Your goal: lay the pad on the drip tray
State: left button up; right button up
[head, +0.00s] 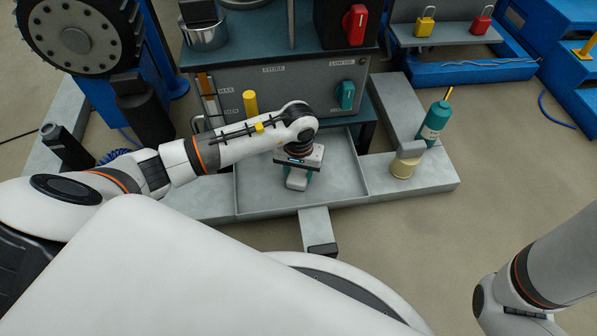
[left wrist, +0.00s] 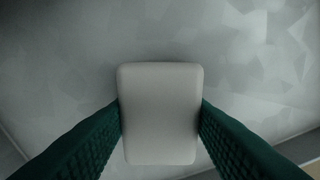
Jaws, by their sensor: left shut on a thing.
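The pad (left wrist: 160,115) is a pale grey rounded block between the two green fingers of my left gripper (left wrist: 160,125). The fingers press on its left and right sides. In the head view my left gripper (head: 297,182) points down over the drip tray (head: 345,180), a shallow grey metal tray with a low rim. The pad shows there only as a small pale patch, mostly hidden by the gripper. In the left wrist view the tray floor (left wrist: 60,75) fills the background. I cannot tell whether the pad touches it. My right gripper is out of view.
A grey control panel (head: 290,85) with a teal knob (head: 345,95) stands behind the tray. A teal bottle (head: 434,122) and a cream cylinder (head: 404,166) stand to the right. A metal pot (head: 204,36) is at the back left. The tray's right part is bare.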

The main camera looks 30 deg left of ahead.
aim_at(299, 173)
pick_arm(q)
jog(key=shift+f, duration=0.2)
jog(key=o, duration=1)
jog(key=shift+c, duration=0.2)
jog(key=shift+r, duration=0.1)
notch_tip(299, 173, up, 12)
jog(key=p, duration=0.9)
jog(key=shift+r, duration=0.15)
jog(key=shift+d, duration=0.1)
